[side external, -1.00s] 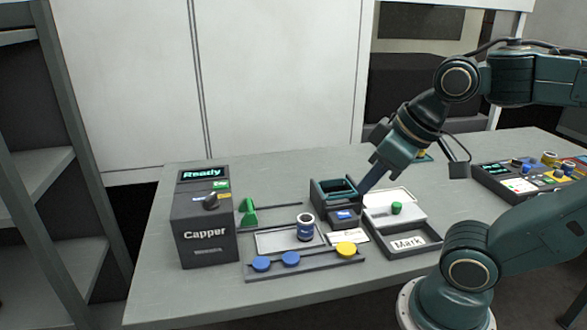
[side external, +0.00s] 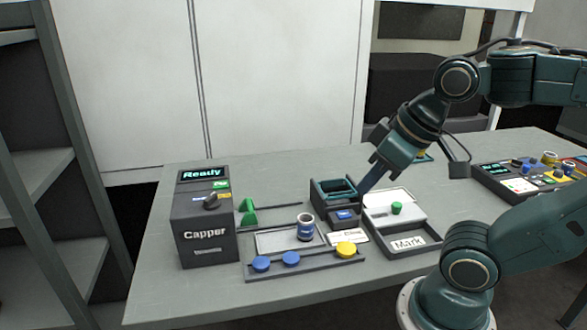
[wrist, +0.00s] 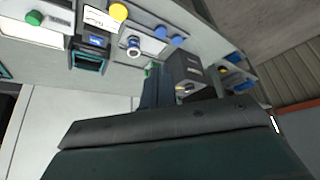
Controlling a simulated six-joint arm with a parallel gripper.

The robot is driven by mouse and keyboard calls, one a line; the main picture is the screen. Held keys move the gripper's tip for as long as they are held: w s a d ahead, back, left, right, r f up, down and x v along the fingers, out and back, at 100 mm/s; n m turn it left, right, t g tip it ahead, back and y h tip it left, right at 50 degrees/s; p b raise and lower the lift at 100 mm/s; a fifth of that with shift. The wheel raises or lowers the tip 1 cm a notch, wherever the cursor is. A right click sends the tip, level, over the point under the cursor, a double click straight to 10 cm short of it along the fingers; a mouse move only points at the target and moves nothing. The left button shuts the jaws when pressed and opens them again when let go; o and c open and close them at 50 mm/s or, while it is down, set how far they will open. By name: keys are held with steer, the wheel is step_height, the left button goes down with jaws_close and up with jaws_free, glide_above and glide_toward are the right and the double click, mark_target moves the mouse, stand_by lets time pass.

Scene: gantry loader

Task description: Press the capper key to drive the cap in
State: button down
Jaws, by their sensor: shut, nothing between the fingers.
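The dark capper box (side external: 207,232) stands at the table's left end. Its screen (side external: 203,173) reads "Ready", and a black knob (side external: 211,201) sits on its sloped face beside small green and yellow labels. A blue jar with a pale rim (side external: 305,229) stands upright on a light plate right of the capper; it also shows in the wrist view (wrist: 133,47). My gripper (side external: 364,188) is shut and empty, tilted down beside the right side of a dark teal-lined holder (side external: 335,190). Its fingers (wrist: 157,86) also show in the wrist view. I cannot tell which part is the capper key.
A green wedge (side external: 248,213) stands by a thin rail behind the plate. Blue caps (side external: 290,259) and a yellow one (side external: 346,249) sit on a front strip. A "Mark" tray (side external: 408,244) with a green knob (side external: 397,208) lies right of the holder. The back left of the table is clear.

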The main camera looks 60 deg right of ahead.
stand_by(0.4)
steer(key=w+r+m+t+y, duration=0.1)
steer(key=w+r, duration=0.1)
steer(key=w, duration=0.6)
steer(key=w+r+m, duration=0.1)
steer(key=w+r, duration=0.1)
steer(key=w, duration=0.7)
steer(key=m+t+y, duration=0.2)
steer(key=m, duration=0.1)
glide_above(225, 185)
steer(key=shift+w+f, duration=0.1)
steer(key=shift+f, duration=1.7)
steer(key=shift+f, duration=0.2)
steer(key=shift+f, duration=4.25)
